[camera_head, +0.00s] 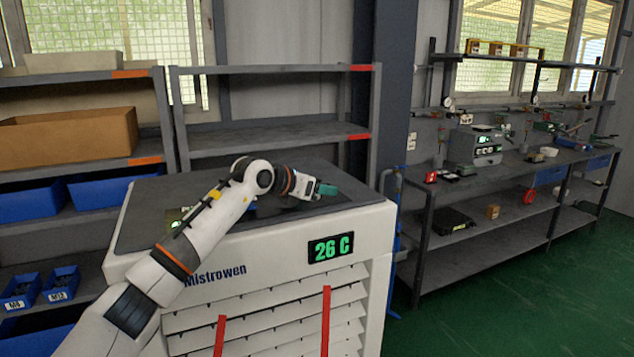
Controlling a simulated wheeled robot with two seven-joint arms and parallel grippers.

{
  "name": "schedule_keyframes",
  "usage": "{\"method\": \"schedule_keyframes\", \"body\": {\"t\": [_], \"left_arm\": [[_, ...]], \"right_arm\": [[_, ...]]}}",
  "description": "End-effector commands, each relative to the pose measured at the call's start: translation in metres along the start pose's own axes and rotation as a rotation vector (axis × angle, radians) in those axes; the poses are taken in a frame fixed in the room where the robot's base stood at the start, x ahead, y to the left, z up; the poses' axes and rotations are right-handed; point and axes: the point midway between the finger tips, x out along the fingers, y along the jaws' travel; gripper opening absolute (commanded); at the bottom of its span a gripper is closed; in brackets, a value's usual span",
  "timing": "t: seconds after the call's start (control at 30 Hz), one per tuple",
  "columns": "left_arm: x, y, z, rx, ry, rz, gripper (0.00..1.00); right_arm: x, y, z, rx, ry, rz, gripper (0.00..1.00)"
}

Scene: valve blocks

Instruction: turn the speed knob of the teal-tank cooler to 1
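The cooler (270,300) is a white box with a dark top panel (150,205), the name Mistrowen, a louvred front and two red strips. Its display (331,248) reads 26 C in green. My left arm reaches over the top from the left. My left gripper (318,191) is low over the right part of the top panel. A small teal piece (329,189) shows at its tip; I cannot tell if it is touched or held. The finger gap is too small to tell. The speed knob cannot be made out, nor can a tank. My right gripper is out of view.
Grey shelves with a cardboard box (70,138) and blue bins (110,191) stand behind and left. A workbench (490,183) with instruments stands at the right. Green floor (500,310) is clear in front of the bench.

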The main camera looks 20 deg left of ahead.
Motion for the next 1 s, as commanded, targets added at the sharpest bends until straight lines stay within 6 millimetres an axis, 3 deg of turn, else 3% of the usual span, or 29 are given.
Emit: {"method": "schedule_keyframes", "body": {"t": [0.27, 0.57, 1.0], "left_arm": [[0.0017, 0.0001, 0.0003, 0.001, 0.0, 0.0, 0.6], [0.0015, 0.0001, 0.0002, 0.0, 0.0, 0.0, 0.15], [0.0011, 0.0008, -0.0008, 0.038, 0.0, 0.103, 0.15]], "right_arm": [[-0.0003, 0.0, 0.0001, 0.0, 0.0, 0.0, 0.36], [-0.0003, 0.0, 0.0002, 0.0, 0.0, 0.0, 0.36], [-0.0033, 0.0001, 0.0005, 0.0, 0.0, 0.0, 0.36]]}}
